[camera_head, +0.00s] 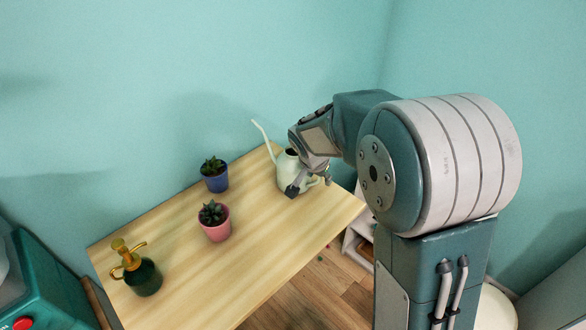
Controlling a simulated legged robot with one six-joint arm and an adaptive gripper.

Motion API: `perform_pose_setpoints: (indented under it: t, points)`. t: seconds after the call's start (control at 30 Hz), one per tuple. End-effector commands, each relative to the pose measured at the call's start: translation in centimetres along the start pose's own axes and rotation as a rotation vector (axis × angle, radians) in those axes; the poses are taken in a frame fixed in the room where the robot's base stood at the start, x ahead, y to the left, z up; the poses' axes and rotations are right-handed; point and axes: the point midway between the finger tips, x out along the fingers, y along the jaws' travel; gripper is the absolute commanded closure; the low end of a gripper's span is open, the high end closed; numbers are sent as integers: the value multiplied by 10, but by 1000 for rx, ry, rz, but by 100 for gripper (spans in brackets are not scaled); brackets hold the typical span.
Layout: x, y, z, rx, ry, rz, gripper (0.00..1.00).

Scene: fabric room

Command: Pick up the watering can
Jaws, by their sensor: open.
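The watering can (285,172) is pale cream with a long thin spout that points up and to the left. It stands upright on the wooden table (190,262), near the table's far right corner. My gripper (308,187) is at the right side of the can, over its handle side. Its fingers are open, with one dark fingertip in front of the can's body. My gripper hides part of the can's top and handle. I cannot tell whether the fingers touch the can or are around the handle.
A blue pot with a plant (215,180) and a pink pot with a succulent (216,228) stand left of the can. A dark green spray bottle (143,277) with a golden top stands at the left end. Teal walls border the table behind. The table's front middle is clear.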

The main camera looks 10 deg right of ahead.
Motion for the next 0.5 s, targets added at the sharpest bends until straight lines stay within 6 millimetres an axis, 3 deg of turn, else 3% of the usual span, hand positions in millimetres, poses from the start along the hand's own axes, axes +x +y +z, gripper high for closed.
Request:
perform_pose_setpoints:
  t: [0.03,0.17,0.5]
  points:
    - [0,0,0,0,0,0,41]
    - [0,0,0,0,0,0,99]
    - [-1,-1,-1,1,2,-3,100]
